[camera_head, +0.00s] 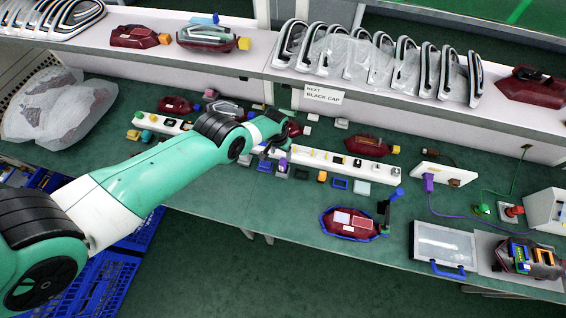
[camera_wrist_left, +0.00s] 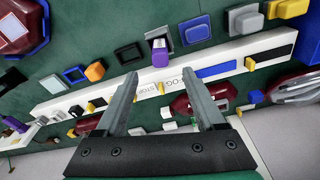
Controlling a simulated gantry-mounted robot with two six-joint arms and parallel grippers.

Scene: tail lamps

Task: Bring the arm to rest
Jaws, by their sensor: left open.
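My left arm is green and white and reaches in from the left in the head view. Its left gripper (camera_head: 272,150) is over the green workbench, by the middle of a long white strip (camera_head: 318,159). In the left wrist view the left gripper (camera_wrist_left: 160,75) has its two grey fingers apart, with nothing held between them. The white strip (camera_wrist_left: 62,103) runs beneath the fingers, and a purple-and-white block (camera_wrist_left: 160,54) lies just beyond the fingertips. The exact height of the fingers above the bench cannot be told. My right gripper is not in view.
A red tail lamp with a blue edge (camera_head: 350,224) lies near the bench's front edge. Small caps and blocks crowd around the strip. A clear-lidded box (camera_head: 440,243) and a white panel with a purple plug (camera_head: 446,173) stand right. Lamps line the shelf behind.

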